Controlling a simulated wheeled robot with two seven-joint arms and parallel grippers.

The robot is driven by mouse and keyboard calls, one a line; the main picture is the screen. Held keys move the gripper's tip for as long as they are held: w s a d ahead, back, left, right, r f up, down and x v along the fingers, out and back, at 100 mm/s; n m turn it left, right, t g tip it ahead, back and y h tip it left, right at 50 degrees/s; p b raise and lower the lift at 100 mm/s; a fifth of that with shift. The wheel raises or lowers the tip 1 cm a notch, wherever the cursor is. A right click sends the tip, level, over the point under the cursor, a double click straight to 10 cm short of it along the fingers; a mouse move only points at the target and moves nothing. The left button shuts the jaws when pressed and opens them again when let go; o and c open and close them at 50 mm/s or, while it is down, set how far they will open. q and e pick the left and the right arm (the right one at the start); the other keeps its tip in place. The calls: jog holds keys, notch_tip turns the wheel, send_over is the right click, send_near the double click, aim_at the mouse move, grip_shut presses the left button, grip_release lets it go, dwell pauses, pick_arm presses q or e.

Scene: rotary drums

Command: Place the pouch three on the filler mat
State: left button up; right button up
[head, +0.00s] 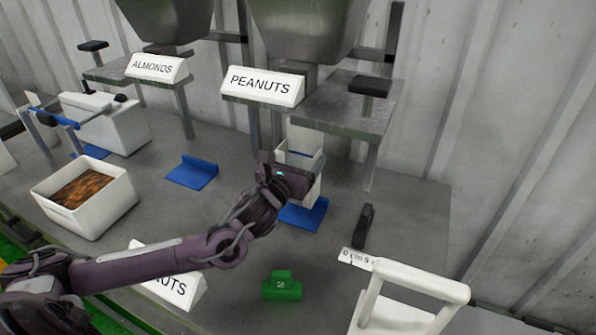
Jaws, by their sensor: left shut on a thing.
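A white open-topped pouch (301,158) stands upright below the PEANUTS hopper; no number on it can be read. My left gripper (298,173) is shut on the pouch from its front left side and hides part of it. A blue mat (309,217) with a raised edge lies directly under the pouch. I cannot tell whether the pouch's base touches this mat. A second blue mat (194,171) lies empty to the left, below the ALMONDS hopper. My right gripper is not in view.
The PEANUTS sign (262,86) and a metal shelf (352,112) overhang the pouch. A white bin (86,196) of brown nuts stands left. A green block marked 2 (281,288) and a white-handled item (412,292) are in front. A dark upright piece (364,225) stands right.

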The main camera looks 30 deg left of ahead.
pick_arm(q)
jog(key=shift+f, duration=2)
jog(key=shift+s+f, duration=0.1)
jog(key=shift+f, duration=0.2)
jog(key=o, duration=1.6)
jog(key=shift+c, duration=0.2)
jog(key=shift+r, duration=0.2)
jog(key=shift+s+f, duration=0.2)
jog(key=shift+s, duration=0.15)
jog(key=s+b, duration=0.1)
jog(key=s, duration=1)
jog(key=shift+s+d+r, duration=0.15)
jog(key=shift+d, duration=0.2)
